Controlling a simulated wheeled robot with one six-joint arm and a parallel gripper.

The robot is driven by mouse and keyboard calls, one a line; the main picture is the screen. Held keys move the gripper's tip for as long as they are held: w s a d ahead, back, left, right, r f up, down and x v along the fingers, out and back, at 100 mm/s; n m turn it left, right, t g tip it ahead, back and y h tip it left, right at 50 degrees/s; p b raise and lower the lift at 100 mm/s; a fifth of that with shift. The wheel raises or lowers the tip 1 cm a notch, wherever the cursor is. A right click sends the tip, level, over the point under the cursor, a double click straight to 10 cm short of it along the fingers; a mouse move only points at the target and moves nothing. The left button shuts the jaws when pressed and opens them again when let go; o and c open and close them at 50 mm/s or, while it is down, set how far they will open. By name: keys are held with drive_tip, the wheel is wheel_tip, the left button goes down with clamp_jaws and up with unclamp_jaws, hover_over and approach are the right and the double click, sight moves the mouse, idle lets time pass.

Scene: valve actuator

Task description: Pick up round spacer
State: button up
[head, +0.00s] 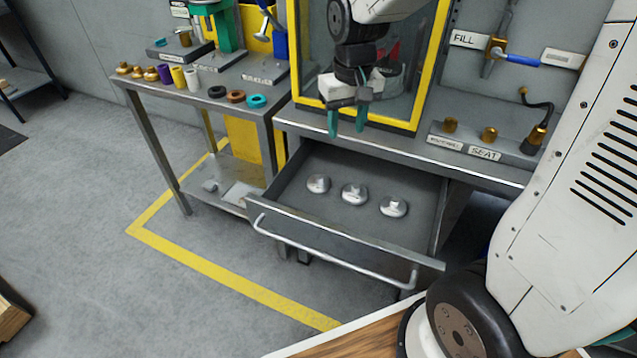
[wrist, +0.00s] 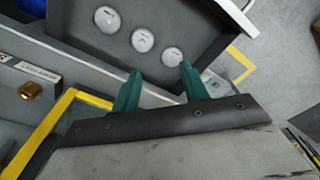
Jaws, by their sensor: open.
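Three silvery round pieces with raised tops lie in the open drawer (head: 290,190): a left one (head: 318,184), a middle one (head: 354,194) and a right one (head: 393,207). They also show in the wrist view as three pale discs beyond my fingertips. I cannot tell which piece, if any, is the round spacer; their top shapes are too small to make out. My gripper (head: 347,133) is open and empty, with two green fingers pointing down, above the drawer's back edge. In the wrist view its fingertips (wrist: 161,71) are apart, with nothing between them.
A bench on the left holds purple, yellow and white cylinders (head: 178,77) and black, brown and teal rings (head: 236,96). A yellow-framed cabinet (head: 415,95) stands behind my gripper. Brass fittings (head: 489,134) sit at the right. The drawer handle (head: 330,256) sticks out in front.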

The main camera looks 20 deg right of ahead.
drive_tip(key=w+a+f, duration=0.1)
drive_tip(key=w+f, duration=0.7)
drive_tip(key=f, duration=0.2)
hover_over(319, 177)
drive_tip(key=shift+g, duration=0.3)
wheel_tip(319, 177, down, 8)
drive_tip(key=shift+d+r, duration=0.1)
drive_tip(key=shift+d, duration=0.05)
drive_tip(key=f, duration=0.6)
drive_tip(key=shift+a, duration=0.2)
drive_tip(key=shift+r, duration=0.1)
clamp_jaws()
